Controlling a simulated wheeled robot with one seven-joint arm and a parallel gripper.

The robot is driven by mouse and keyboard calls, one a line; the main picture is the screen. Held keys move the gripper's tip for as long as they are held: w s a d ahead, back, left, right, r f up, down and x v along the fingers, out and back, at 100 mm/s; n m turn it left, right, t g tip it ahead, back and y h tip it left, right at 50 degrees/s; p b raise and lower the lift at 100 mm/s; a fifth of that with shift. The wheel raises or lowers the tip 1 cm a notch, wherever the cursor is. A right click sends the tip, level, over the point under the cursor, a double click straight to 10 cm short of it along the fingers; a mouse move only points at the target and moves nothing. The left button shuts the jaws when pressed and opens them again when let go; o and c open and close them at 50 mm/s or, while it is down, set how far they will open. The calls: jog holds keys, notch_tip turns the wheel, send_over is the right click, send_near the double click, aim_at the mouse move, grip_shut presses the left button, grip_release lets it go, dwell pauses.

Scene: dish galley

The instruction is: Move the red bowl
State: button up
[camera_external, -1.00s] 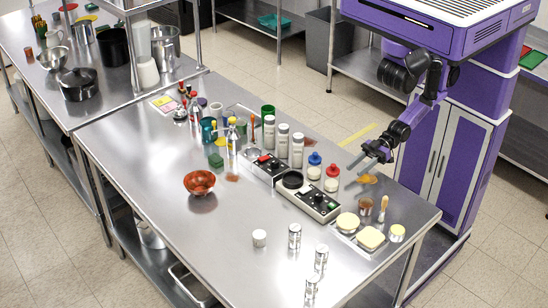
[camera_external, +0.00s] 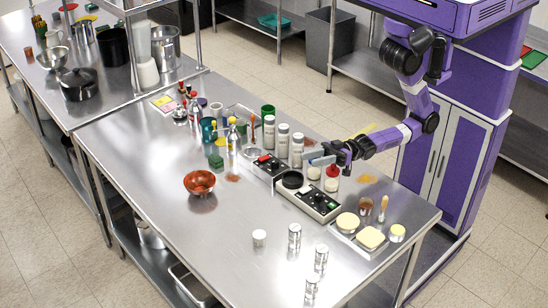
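The red bowl (camera_external: 199,184) sits upright on the steel table (camera_external: 150,200), left of the middle of the tabletop. It looks orange-red and nothing touches it. My gripper (camera_external: 318,157) reaches in from the right, above the row of bottles and the black control boxes. It is well to the right of the bowl and apart from it. Its fingers point left and look spread, with nothing visible between them. The blue-topped shaker is hidden behind my gripper.
White-labelled bottles (camera_external: 283,140) and black control boxes (camera_external: 311,198) stand between my gripper and the bowl. A green sponge (camera_external: 215,160) lies just behind the bowl. A white cup (camera_external: 259,238) and metal cans (camera_external: 294,237) stand to the front right. The tabletop left of the bowl is clear.

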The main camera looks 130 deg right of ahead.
jog(key=w+d+r+g+h, duration=0.1)
jog(key=w+d, duration=0.2)
jog(key=w, duration=0.3)
jog(key=w+d+g+h, duration=0.1)
jog(key=w+d, duration=0.3)
jog(key=w, duration=0.1)
jog(key=w+d+f+m+g, duration=0.2)
jog(key=d+f+g, duration=0.1)
jog(key=d+f, duration=0.1)
jog(key=w+d+f+m+g+p, duration=0.1)
jog(key=w+d+f+m+g, duration=0.2)
jog(key=d, duration=0.3)
jog(key=w+d+f+m+g, duration=0.2)
jog(key=d+f+m+g, duration=0.1)
jog(key=d+f+g, duration=0.1)
jog(key=shift+w+d+f, duration=0.35)
jog(key=shift+d+f, duration=0.4)
jog(key=shift+d, duration=0.05)
jog(key=shift+d+f+m+g+y, duration=0.1)
jog(key=shift+d+m+g+y, duration=0.3)
jog(key=shift+d+m+g, duration=0.45)
jog(key=d+r+m+g, duration=0.2)
jog(key=d+r+m, duration=0.1)
jog(key=d, duration=0.2)
jog(key=shift+d+r+b, duration=0.15)
jog(key=shift+d+b, duration=0.2)
jog(key=shift+b, duration=0.1)
jog(key=shift+s, duration=0.1)
